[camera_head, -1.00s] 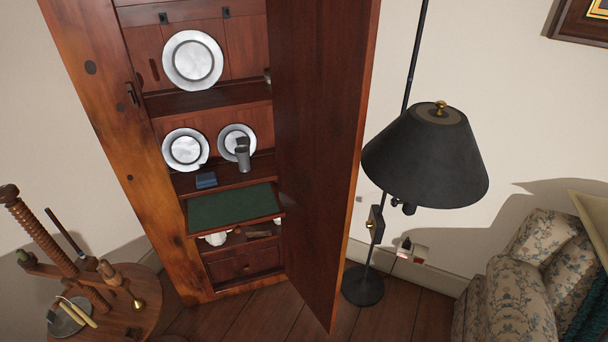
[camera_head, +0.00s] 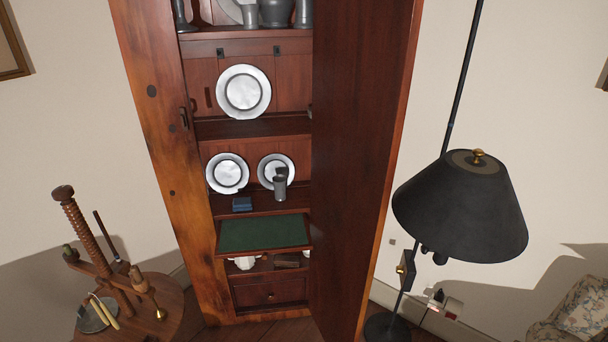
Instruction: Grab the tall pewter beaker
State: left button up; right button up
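A tall grey pewter beaker (camera_head: 280,187) stands upright on a middle shelf of the wooden cupboard (camera_head: 170,200). It stands in front of the right one of two round pewter plates and partly hides that plate (camera_head: 268,167). More pewter vessels stand on the top shelf, among them a small cup (camera_head: 250,17), a wide pot (camera_head: 275,12) and a slim vessel (camera_head: 304,13); the picture's upper edge cuts them off. Neither of my grippers is in view.
The cupboard door (camera_head: 360,170) stands open on the right of the shelves. A blue box (camera_head: 242,204) sits left of the beaker. A green panel (camera_head: 262,233) lies below. A black lamp (camera_head: 460,210) stands right of the door, a round wooden table (camera_head: 165,315) at lower left.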

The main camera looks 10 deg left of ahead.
aim_at(279, 181)
jog(key=u, duration=0.25)
jog(key=i, duration=1.05)
jog(key=u, duration=0.4)
jog(key=k, duration=0.4)
jog(key=u, duration=1.35)
